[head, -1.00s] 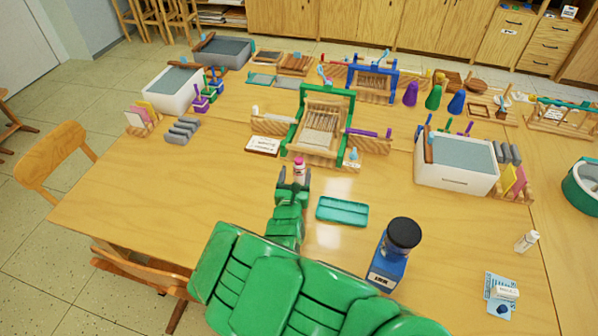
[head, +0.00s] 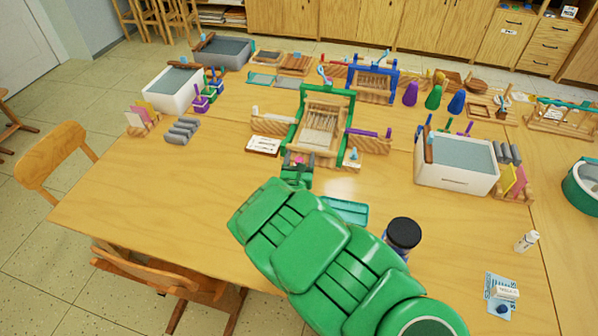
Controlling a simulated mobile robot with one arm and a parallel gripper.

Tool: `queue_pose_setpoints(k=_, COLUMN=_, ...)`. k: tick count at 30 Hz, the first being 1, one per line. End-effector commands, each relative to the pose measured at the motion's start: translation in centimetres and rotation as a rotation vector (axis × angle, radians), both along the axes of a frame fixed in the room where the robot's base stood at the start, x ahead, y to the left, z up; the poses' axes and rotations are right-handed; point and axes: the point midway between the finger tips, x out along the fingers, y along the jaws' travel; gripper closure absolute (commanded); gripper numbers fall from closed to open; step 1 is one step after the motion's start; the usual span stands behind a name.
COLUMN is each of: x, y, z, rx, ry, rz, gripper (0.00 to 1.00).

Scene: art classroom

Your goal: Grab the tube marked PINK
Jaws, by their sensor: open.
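My gripper (head: 298,160) is at the middle of the table, just in front of the green loom. It is open. A small pink patch, the cap of the white tube (head: 298,161), shows between its fingers. The rest of the tube is hidden by my gripper, and I cannot read its label or tell whether the fingers touch it.
The green loom (head: 291,133) stands right behind my gripper, with a white card (head: 263,145) at its left. A teal tray (head: 352,210) and a dark-lidded jar (head: 403,233) are partly behind my arm. A white bottle (head: 526,241) stands at right. The table's left front is clear.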

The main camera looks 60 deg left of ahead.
Motion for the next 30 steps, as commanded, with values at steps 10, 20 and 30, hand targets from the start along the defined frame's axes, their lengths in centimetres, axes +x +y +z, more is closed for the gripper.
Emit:
queue_pose_setpoints(k=10, x=0.02, y=0.04, z=0.02, rx=-0.001, ry=-0.001, rz=0.0, gripper=0.48)
queue_pose_setpoints(k=20, x=0.01, y=0.04, z=0.03, rx=-0.001, ry=-0.001, rz=0.0, gripper=0.91)
queue_pose_setpoints(k=30, x=-0.01, y=0.08, z=0.66, rx=0.0, ry=-0.001, rz=0.001, gripper=0.91)
